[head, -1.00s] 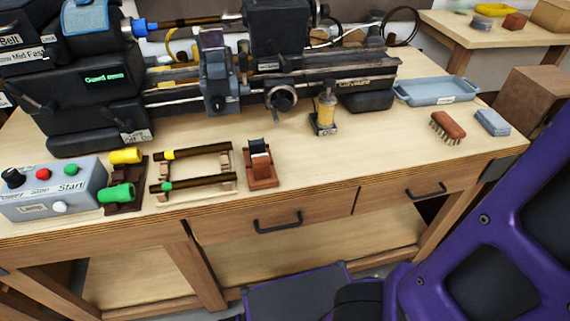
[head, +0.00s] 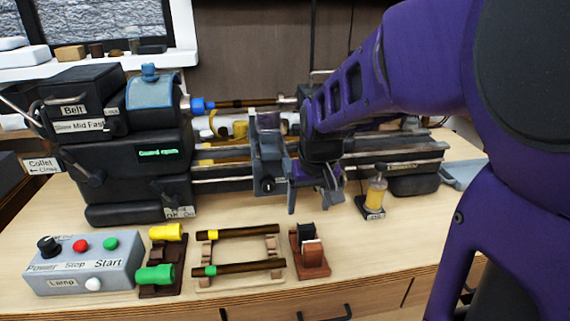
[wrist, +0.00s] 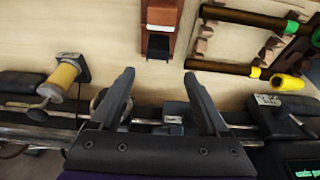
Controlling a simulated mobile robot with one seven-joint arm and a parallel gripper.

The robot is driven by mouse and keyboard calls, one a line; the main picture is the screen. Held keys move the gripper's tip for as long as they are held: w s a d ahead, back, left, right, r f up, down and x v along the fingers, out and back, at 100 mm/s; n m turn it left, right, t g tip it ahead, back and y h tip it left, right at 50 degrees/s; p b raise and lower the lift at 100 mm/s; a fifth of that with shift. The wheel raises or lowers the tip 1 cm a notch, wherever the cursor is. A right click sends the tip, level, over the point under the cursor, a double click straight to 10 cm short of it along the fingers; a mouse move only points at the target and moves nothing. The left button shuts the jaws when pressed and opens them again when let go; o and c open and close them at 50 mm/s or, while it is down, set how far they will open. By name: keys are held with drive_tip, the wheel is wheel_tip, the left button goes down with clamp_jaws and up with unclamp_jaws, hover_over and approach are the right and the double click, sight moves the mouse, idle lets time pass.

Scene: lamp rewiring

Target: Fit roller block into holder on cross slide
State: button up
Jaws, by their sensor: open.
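The roller block (head: 306,231), a dark block beside a copper-coloured part, sits in a reddish-brown wooden stand (head: 312,274) on the bench front. In the wrist view the dark block (wrist: 158,46) shows just beyond my fingertips, near the top middle. The grey holder on the cross slide (head: 268,155) stands on the lathe, left of my gripper. My gripper (head: 315,195) is open and empty, pointing down in front of the lathe bed. In the wrist view my gripper (wrist: 160,84) has its two fingers wide apart. My arm hides part of the lathe's right side.
A rack (head: 240,252) with two dark rods stands left of the roller stand. Left of it are yellow and green cylinders (head: 160,255) and a control box (head: 85,262). An oiler with yellow liquid (head: 376,193) stands right of my gripper. Bench between gripper and roller stand looks clear.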

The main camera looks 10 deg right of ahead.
sight(307, 225)
drive_tip(key=b+x, duration=0.4)
drive_tip(key=x, duration=0.1)
drive_tip(key=shift+s+d+f, duration=0.15)
drive_tip(key=shift+s+f, duration=0.05)
drive_tip(key=shift+f, duration=0.05)
drive_tip(key=shift+x, duration=1.7)
drive_tip(key=shift+w, duration=0.1)
clamp_jaws()
drive_tip(key=shift+r+p, duration=2.65)
drive_tip(key=shift+r, duration=0.9)
